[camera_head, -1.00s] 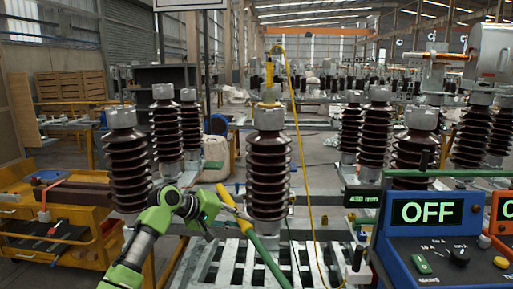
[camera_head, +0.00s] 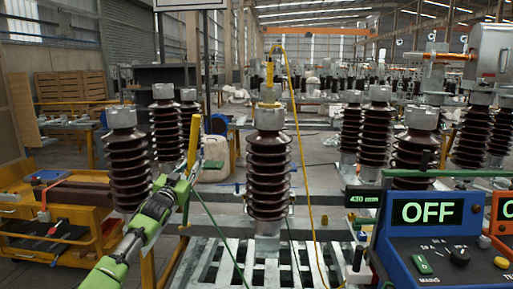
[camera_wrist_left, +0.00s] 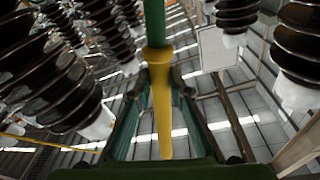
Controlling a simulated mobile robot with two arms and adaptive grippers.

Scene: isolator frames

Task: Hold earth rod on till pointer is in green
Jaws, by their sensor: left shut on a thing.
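The earth rod (camera_head: 194,140) shows as a nearly upright yellow piece left of the central brown ribbed insulator (camera_head: 267,180), apart from it in the picture. In the left wrist view the rod (camera_wrist_left: 161,110) runs between the fingers (camera_wrist_left: 160,82), with a yellow collar and a green shaft beyond. I cannot make out a pointer or a green zone. My right gripper is not in view.
A yellow clamp (camera_head: 269,73) with a yellow cable (camera_head: 298,130) sits on the central insulator's top. A blue control box (camera_head: 432,245) reads OFF at the right. Other insulators (camera_head: 127,165) stand on both sides. A slatted metal pallet (camera_head: 215,262) lies in front.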

